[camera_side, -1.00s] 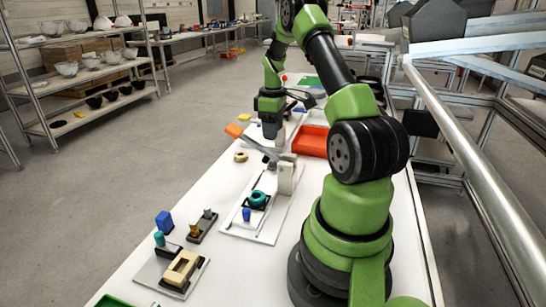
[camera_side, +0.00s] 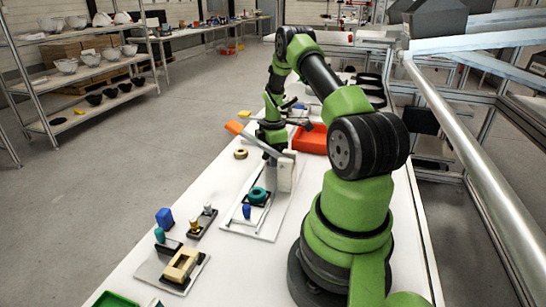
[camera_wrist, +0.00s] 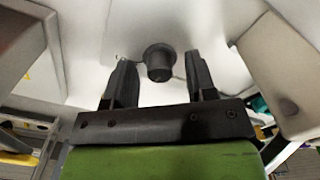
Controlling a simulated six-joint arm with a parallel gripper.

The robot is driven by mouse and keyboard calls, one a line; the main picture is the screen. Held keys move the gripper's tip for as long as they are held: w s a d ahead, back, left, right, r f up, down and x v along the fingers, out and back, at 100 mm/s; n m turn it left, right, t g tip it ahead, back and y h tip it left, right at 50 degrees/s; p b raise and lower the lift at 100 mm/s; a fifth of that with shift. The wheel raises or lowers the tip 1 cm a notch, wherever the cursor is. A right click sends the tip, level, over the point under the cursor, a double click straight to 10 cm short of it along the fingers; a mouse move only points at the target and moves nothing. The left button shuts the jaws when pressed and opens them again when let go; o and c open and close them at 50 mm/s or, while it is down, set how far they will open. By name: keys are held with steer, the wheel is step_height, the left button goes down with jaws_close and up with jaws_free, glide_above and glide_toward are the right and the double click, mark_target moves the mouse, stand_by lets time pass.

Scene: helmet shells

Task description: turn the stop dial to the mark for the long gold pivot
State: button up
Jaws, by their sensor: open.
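A dark round knob (camera_wrist: 158,62), which looks like the stop dial, stands between my two fingertips in the wrist view; no marks on it can be read. My gripper (camera_wrist: 160,85) is open around it, with a gap on both sides. In the side view, my gripper (camera_side: 273,150) is low behind the lever of the white press (camera_side: 285,173), and the dial is hidden there. A small gold pivot (camera_side: 194,225) and a paler pivot (camera_side: 208,209) stand on a dark holder (camera_side: 203,224) at the lower left.
The press's orange handle (camera_side: 236,128) slants up to the left, close beside my gripper. A teal ring (camera_side: 258,196) and a blue peg (camera_side: 246,211) are on the press plate. A tan ring (camera_side: 240,153) lies to the left. An orange-red tray (camera_side: 312,139) stands to the right.

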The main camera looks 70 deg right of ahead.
steer(key=shift+f, duration=0.3)
steer(key=c, duration=0.9)
steer(key=shift+m, duration=0.3)
steer(key=m, duration=0.3)
steer(key=shift+m, duration=1.9)
